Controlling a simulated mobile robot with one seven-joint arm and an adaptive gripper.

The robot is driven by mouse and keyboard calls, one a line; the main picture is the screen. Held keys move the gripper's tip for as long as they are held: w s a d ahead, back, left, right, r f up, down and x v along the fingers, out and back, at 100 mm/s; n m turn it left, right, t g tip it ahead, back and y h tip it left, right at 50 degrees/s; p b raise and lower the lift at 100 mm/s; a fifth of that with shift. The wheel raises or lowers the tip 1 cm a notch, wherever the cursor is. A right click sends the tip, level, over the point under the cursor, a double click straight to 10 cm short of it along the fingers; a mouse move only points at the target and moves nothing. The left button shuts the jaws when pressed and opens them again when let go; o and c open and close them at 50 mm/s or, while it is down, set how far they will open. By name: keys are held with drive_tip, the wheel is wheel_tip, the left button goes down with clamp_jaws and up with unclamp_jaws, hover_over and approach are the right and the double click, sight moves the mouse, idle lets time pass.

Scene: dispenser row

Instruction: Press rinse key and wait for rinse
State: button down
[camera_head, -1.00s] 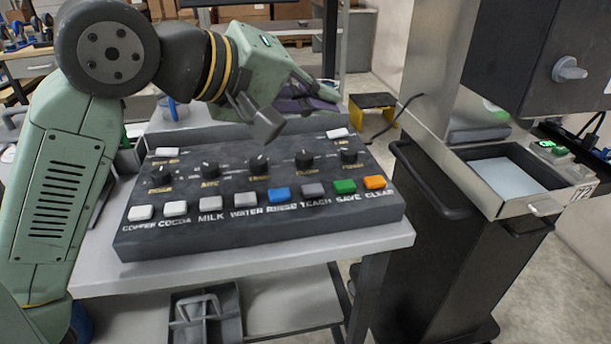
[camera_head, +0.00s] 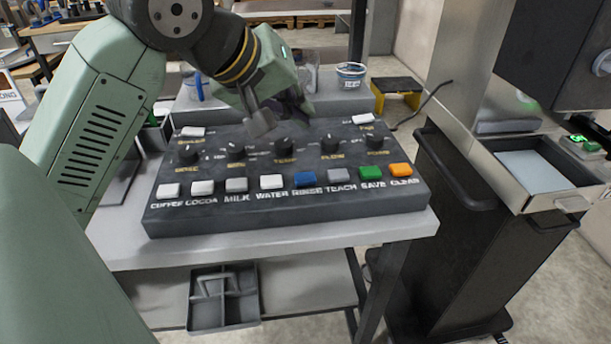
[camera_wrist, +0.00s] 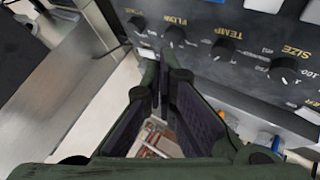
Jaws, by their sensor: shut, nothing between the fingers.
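The rinse key (camera_head: 305,180) is a dark blue square key in the front row of the black control panel (camera_head: 290,215), between the white water key (camera_head: 271,182) and the grey teach key (camera_head: 340,176). My gripper (camera_head: 277,115) is above the rear part of the panel, behind the temp knob (camera_head: 284,144), apart from the rinse key. Its fingers are shut and empty, as the wrist view (camera_wrist: 166,72) also shows. That view has the panel upside down, with the temp knob (camera_wrist: 223,48) near the fingers. I cannot make out the rinse key there.
A green save key (camera_head: 371,172) and an orange key (camera_head: 401,170) are at the right end of the row. A metal machine with an open drawer (camera_head: 570,200) stands at the right. A clear container (camera_head: 351,75) stands behind the panel.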

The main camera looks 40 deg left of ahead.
drive_tip(key=b, duration=0.5)
hover_over(301, 175)
wheel_tip(301, 175, down, 7)
drive_tip(key=shift+f, duration=0.55)
drive_tip(key=shift+f+b, duration=0.1)
drive_tip(key=shift+b, duration=0.3)
idle(0.3)
drive_tip(key=shift+f+b, duration=0.35)
drive_tip(key=shift+b, duration=0.25)
drive_tip(key=shift+f+b, duration=0.45)
drive_tip(key=shift+b, duration=0.1)
idle(0.5)
drive_tip(key=shift+r, duration=0.15)
idle(0.3)
drive_tip(key=shift+r+p, duration=0.4)
drive_tip(key=shift+r, duration=0.35)
drive_tip(key=shift+r, duration=0.1)
